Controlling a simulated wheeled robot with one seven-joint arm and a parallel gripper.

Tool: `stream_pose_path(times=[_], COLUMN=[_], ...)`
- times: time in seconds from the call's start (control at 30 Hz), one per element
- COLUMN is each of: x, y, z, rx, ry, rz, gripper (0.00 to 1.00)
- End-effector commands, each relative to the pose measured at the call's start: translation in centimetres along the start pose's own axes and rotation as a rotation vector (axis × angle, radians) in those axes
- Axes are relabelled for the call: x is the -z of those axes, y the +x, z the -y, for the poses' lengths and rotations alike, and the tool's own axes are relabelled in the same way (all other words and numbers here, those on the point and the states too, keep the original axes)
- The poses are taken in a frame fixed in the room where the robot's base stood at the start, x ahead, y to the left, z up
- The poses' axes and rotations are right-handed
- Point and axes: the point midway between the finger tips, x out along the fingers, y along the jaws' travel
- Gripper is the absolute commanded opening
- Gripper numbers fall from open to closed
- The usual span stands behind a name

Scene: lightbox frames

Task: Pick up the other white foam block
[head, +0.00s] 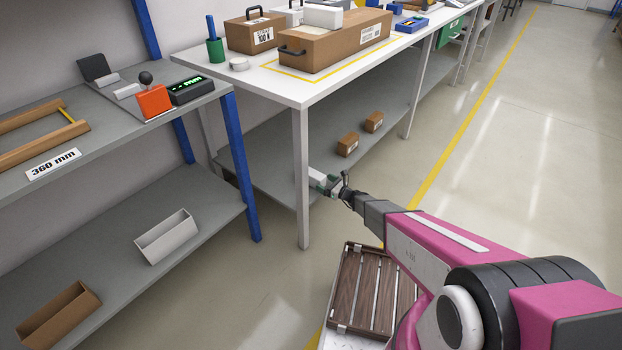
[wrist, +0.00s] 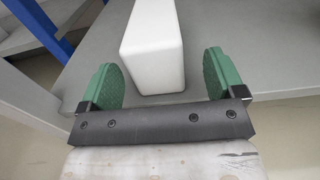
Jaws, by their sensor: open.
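A white foam block (wrist: 153,45) lies on the grey lower shelf (wrist: 240,50) of the white table. In the wrist view its near end is between the two green finger pads of my gripper (wrist: 160,75), with a gap visible on both sides. The gripper is open. In the head view the block (head: 316,178) shows only partly, just beyond my gripper (head: 328,183), near the table's front leg. A second white block (head: 322,16) sits on top of a long cardboard box on the table.
The white table's front leg (head: 301,190) stands close to the left of my gripper. Two small cardboard boxes (head: 348,144) (head: 373,122) lie farther back on the lower shelf. A brown slatted crate (head: 362,290) is below my arm. The floor to the right is clear.

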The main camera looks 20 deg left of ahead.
Motion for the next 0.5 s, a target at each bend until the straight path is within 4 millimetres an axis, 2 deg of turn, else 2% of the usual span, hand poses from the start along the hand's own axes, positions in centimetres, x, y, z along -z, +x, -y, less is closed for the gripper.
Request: stream_pose_path(times=[0.23,0.5], x=[0.1,0.0], y=[3.6,4.0], z=[-0.3,-0.5], rx=[-0.001,0.0], ry=[-0.002,-0.001], rz=[0.001,0.0], gripper=[0.88,0.88])
